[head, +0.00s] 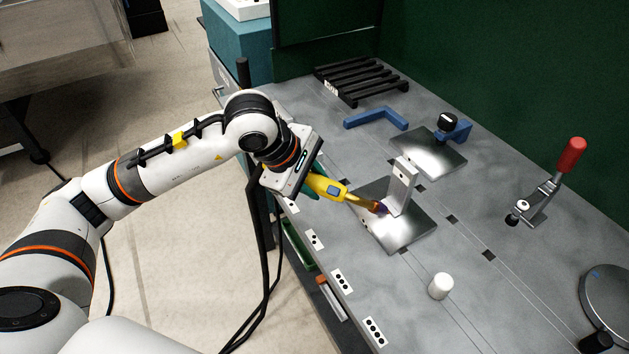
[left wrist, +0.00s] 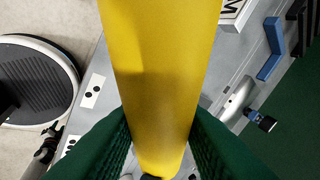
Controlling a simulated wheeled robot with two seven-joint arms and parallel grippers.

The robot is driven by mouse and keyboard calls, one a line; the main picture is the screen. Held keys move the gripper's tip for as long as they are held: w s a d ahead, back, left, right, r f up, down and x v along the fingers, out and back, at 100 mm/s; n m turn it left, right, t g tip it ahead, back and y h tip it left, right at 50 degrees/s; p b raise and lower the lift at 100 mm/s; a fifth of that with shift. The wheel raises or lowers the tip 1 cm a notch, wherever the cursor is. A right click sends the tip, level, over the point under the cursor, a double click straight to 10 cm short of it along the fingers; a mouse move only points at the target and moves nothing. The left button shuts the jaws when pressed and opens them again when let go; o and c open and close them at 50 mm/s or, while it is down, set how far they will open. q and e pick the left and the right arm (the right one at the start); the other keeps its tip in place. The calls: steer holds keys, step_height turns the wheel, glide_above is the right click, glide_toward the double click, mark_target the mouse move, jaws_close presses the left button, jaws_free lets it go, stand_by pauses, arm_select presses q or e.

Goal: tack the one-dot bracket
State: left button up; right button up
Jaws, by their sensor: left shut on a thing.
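My left gripper (head: 314,182) is shut on a yellow torch-like tool (head: 328,187), which fills the middle of the left wrist view (left wrist: 165,75) between the dark green fingers. The tool's orange and purplish tip (head: 379,207) is at the foot of an upright pale metal bracket (head: 403,180); I cannot tell if it touches. The bracket stands on a shiny square plate (head: 400,232) nearest the front edge. No dot mark is readable on the bracket. My right gripper is not seen.
A second shiny plate (head: 430,154) lies behind, beside a blue angle piece (head: 376,116) and a black rack (head: 362,80). A red-handled clamp (head: 556,180) stands at right. A white cylinder (head: 440,286) is in front. Dotted labels (head: 342,281) line the front edge.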

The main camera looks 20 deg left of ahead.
arm_select(q)
steer(key=shift+r, duration=0.2)
steer(key=s+a+r, duration=0.1)
steer(key=r, duration=0.1)
steer(key=s+a+r+p, duration=0.1)
steer(key=s+r, duration=0.1)
steer(key=shift+a, duration=0.2)
stand_by(0.4)
steer(key=shift+f, duration=0.15)
stand_by(0.6)
